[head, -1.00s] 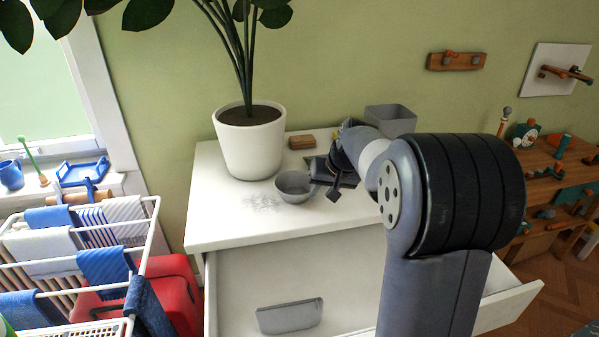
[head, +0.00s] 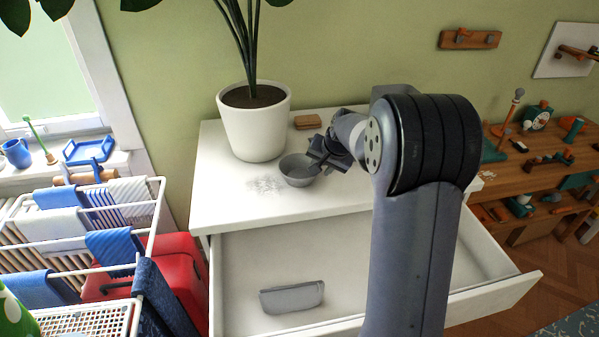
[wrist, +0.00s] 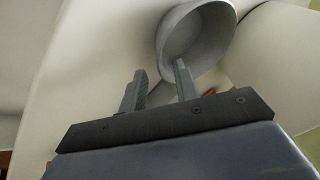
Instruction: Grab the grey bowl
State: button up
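The grey bowl (head: 296,172) stands upright on the white dresser top, in front of the potted plant. It also shows in the wrist view (wrist: 195,38), at the upper right. My gripper (wrist: 160,68) is open, with a gap between its two fingers. In the wrist view the right finger overlaps the bowl's near rim, and the left finger is off to the bowl's left. In the head view my gripper (head: 316,158) is at the bowl's right rim. I cannot tell whether it touches. Nothing is held between the fingers.
A white plant pot (head: 255,128) stands close behind the bowl, left of it. A small brown block (head: 307,122) lies behind. The open drawer (head: 240,265) below holds a grey pouch (head: 292,297).

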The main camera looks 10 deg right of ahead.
jog(key=shift+p+x, duration=0.4)
jog(key=shift+x, duration=1.5)
jog(key=shift+w+r, duration=0.1)
jog(key=shift+w, duration=0.1)
grip_shut()
